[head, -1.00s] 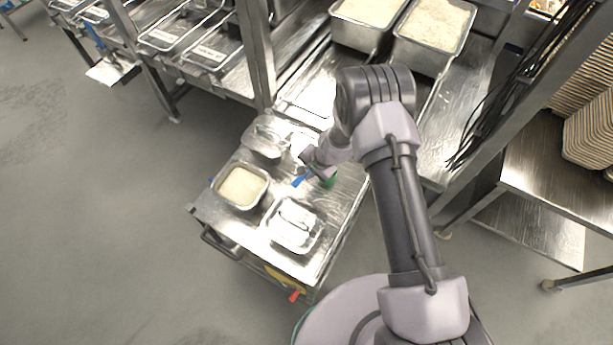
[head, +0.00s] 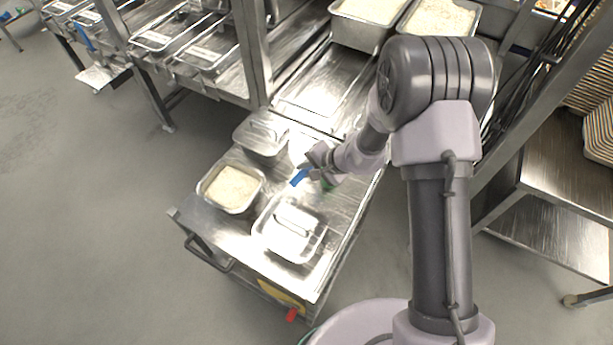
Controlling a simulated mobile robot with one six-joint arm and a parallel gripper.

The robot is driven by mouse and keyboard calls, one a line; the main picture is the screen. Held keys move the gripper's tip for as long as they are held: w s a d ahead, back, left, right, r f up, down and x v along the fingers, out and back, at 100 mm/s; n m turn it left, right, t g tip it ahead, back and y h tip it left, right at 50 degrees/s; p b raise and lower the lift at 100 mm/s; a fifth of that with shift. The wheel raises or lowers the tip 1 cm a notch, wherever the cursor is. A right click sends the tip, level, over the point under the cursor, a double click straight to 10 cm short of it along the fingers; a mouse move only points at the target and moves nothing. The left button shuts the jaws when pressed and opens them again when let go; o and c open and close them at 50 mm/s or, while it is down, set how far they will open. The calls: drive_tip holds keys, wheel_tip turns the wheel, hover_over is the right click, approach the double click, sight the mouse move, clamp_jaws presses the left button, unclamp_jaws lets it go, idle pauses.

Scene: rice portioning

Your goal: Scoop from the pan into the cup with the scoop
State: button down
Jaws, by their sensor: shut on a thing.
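An open metal pan of white rice (head: 211,205) sits on the left part of the steel cart (head: 336,232). My gripper (head: 309,168) is above the cart, to the right of the rice pan. It is shut on the scoop, of which a blue part (head: 299,178) sticks out at the lower left of the jaws. The rest of the scoop is hidden or too small to make out. A small green thing (head: 327,185) shows just below my gripper, mostly hidden; I cannot tell whether it is the cup.
Two lidded metal pans stand on the cart, one at the back (head: 262,134) and one at the front (head: 290,231). Large rice containers (head: 362,37) stand on the steel counter behind. A rack post (head: 251,55) rises behind the cart. Grey floor is clear at left.

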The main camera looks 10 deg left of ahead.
drive_tip(key=t+y+b, duration=0.1)
drive_tip(key=b, duration=0.2)
drive_tip(key=shift+d+f, duration=0.15)
drive_tip(key=y+b, duration=0.1)
drive_tip(key=b, duration=0.2)
drive_tip(key=t+y+b, duration=0.1)
drive_tip(key=y+b, duration=0.1)
drive_tip(key=b, duration=0.1)
drive_tip(key=t+y+b, duration=0.1)
drive_tip(key=b, duration=0.2)
drive_tip(key=shift+s+d+r+y+b, duration=0.25)
drive_tip(key=shift+d+r+y+b, duration=0.1)
drive_tip(key=shift+d+y, duration=0.05)
drive_tip(key=shift+t+b, duration=0.3)
drive_tip(key=shift+b, duration=0.9)
drive_tip(key=shift+s+d+y+b, duration=0.1)
drive_tip(key=shift+y+b, duration=0.3)
drive_tip(key=shift+b, duration=0.15)
drive_tip(key=shift+y+b, duration=0.3)
drive_tip(key=shift+b, duration=0.35)
drive_tip(key=shift+s+d+t+y+b, duration=0.15)
drive_tip(key=shift+t+y+b, duration=0.15)
drive_tip(key=shift+t+b, duration=0.15)
drive_tip(key=y, duration=0.1)
drive_tip(key=r+t+y, duration=0.1)
drive_tip(key=shift+s+d+y, duration=0.1)
drive_tip(key=shift+d+y, duration=0.2)
drive_tip(key=shift+r+p, duration=0.1)
drive_tip(key=shift+p, duration=0.25)
